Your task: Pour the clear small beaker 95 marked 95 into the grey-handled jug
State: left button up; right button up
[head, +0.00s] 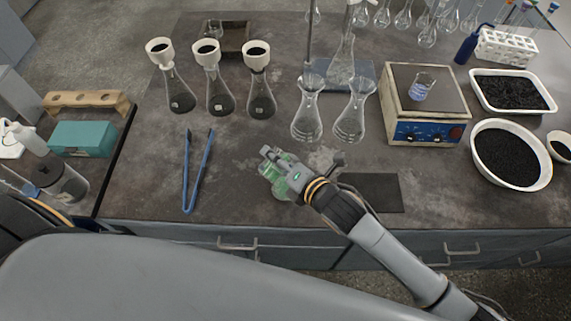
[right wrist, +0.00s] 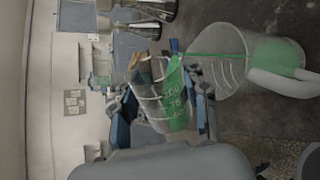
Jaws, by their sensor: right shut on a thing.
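My right gripper (head: 268,165) is shut on the clear small beaker (right wrist: 165,95), which has graduation marks and green liquid in it. The number 95 cannot be read. The beaker is tilted with its mouth toward the jug (right wrist: 235,62), and a thin green stream runs from it into the jug. The jug is clear with a pale grey handle and holds green liquid at its bottom. In the head view the jug (head: 281,189) stands on the bench below the gripper, mostly hidden by it, and the beaker is hard to make out. My left gripper's fingers do not show.
Two empty clear flasks (head: 307,118) stand just behind the gripper. Blue tongs (head: 196,172) lie to the left, and a dark mat (head: 371,192) lies to the right. A hotplate (head: 428,129) carries another small beaker (head: 421,88) with blue liquid. Funnel-topped flasks (head: 219,99) stand at the back left.

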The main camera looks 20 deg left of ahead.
jog(key=shift+w+r+m+g, duration=0.1)
jog(key=shift+r+m+g, duration=0.15)
jog(key=shift+m, duration=0.25)
dwell(1.5)
jog(key=shift+r+m+g+p, duration=0.15)
jog(key=shift+m+g+p, duration=0.3)
jog(key=shift+m+p, duration=0.1)
dwell(1.8)
jog(key=shift+w+r+m+g+y, duration=0.2)
jog(key=shift+m+g+y, duration=0.15)
jog(key=shift+m, duration=0.2)
dwell(1.5)
